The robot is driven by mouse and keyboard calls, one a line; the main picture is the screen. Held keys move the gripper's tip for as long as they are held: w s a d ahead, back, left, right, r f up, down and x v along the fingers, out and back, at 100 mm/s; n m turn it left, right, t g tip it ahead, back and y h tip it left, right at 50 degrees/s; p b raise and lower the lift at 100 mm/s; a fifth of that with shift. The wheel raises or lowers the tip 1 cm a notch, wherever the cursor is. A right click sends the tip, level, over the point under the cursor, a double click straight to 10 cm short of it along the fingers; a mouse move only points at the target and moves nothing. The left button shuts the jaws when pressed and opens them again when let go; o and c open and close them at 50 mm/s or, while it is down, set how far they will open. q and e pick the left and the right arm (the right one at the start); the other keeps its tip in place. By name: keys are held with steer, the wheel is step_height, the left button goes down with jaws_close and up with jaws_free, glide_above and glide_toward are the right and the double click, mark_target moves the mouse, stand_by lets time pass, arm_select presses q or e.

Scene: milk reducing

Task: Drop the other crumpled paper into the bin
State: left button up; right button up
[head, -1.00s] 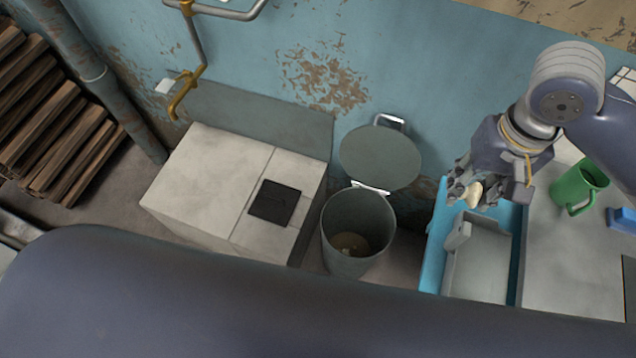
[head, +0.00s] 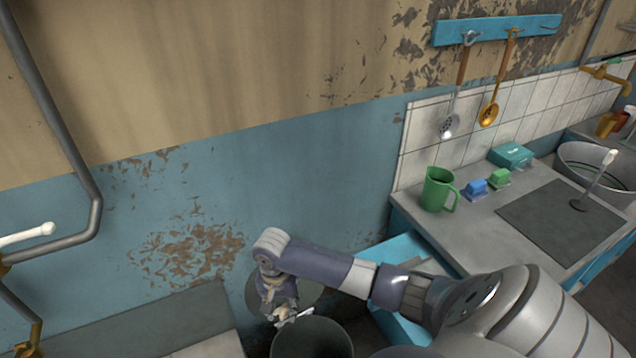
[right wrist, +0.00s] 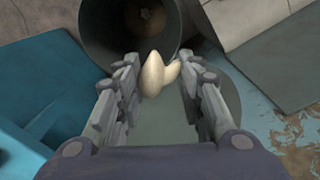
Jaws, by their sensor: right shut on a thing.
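The bin (head: 312,340) is a dark grey-green round bin at the bottom of the head view, cut off by the frame edge. Its mouth also shows at the top of the right wrist view (right wrist: 98,32), with brownish contents (right wrist: 146,14) inside that I cannot make out clearly. My right gripper (head: 281,312) is at the bin's back rim, by the raised lid (head: 312,294). It is shut on a pale cream crumpled paper (right wrist: 153,75), seen between the fingers in the right wrist view (right wrist: 158,76). My left gripper is not in view.
An open blue drawer (head: 398,250) stands right of the bin, under my right arm. The counter holds a green jug (head: 438,190), a blue sponge-like item (head: 474,189) and a green one (head: 499,179). A pale box-like unit (head: 212,346) stands left of the bin.

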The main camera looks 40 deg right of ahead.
arm_select(q)
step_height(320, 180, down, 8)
steer(key=b, duration=0.8)
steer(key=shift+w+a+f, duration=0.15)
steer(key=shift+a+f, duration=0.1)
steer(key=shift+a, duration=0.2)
arm_select(e)
steer(key=s+d+f+m, duration=0.1)
steer(key=s+d+f, duration=0.2)
steer(key=f, duration=0.5)
steer(key=s+d+f+m, duration=0.1)
steer(key=s+d+f, duration=0.2)
steer(key=f, duration=0.6)
steer(key=shift+s+d+f, duration=0.15)
steer(key=shift+s+d, duration=0.05)
steer(key=shift+s, duration=0.05)
steer(key=o, duration=0.6)
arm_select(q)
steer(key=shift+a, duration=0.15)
arm_select(e)
steer(key=shift+o, duration=0.6)
step_height(320, 180, up, 12)
